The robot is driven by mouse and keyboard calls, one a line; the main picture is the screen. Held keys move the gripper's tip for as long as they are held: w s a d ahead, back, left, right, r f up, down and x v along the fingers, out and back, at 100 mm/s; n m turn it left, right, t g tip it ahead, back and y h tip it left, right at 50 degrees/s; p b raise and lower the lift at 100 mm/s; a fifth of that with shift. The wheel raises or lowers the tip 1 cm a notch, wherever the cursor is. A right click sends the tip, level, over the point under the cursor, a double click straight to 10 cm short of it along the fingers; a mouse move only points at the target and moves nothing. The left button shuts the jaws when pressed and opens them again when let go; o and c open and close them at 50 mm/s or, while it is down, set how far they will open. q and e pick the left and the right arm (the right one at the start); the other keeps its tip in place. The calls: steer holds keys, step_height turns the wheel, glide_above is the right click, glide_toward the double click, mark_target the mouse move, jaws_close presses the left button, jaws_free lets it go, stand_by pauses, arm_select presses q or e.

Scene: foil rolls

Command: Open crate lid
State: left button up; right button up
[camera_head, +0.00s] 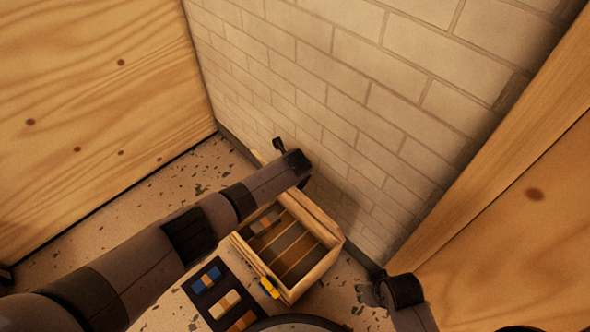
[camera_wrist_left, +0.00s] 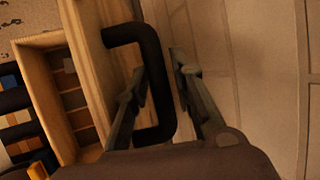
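The wooden crate (camera_head: 322,262) stands by the brick wall, its slatted inside exposed. Its lid (camera_head: 318,218) is raised on the wall side, seen nearly edge-on; its wooden face shows in the left wrist view (camera_wrist_left: 92,48). A black handle (camera_wrist_left: 160,75) sticks out from the lid. My left gripper (camera_wrist_left: 160,68) has its fingers parted, one on each side of the handle bar, with gaps visible. In the head view the left arm crosses over the crate and partly hides it. My right gripper (camera_head: 372,294) is right of the crate, apart from it; its finger opening is unclear.
A dark tray (camera_head: 222,292) with blue, tan and orange pieces lies in front of the crate. A yellow piece (camera_head: 270,288) is on the crate's front. The brick wall (camera_head: 340,90) is close behind the lid. Wooden panels (camera_head: 90,90) stand left and right.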

arm_select(q)
steer(key=v, duration=1.1)
steer(key=shift+s+r, duration=0.25)
steer(key=shift+r, duration=0.2)
steer(key=shift+s+f, duration=0.1)
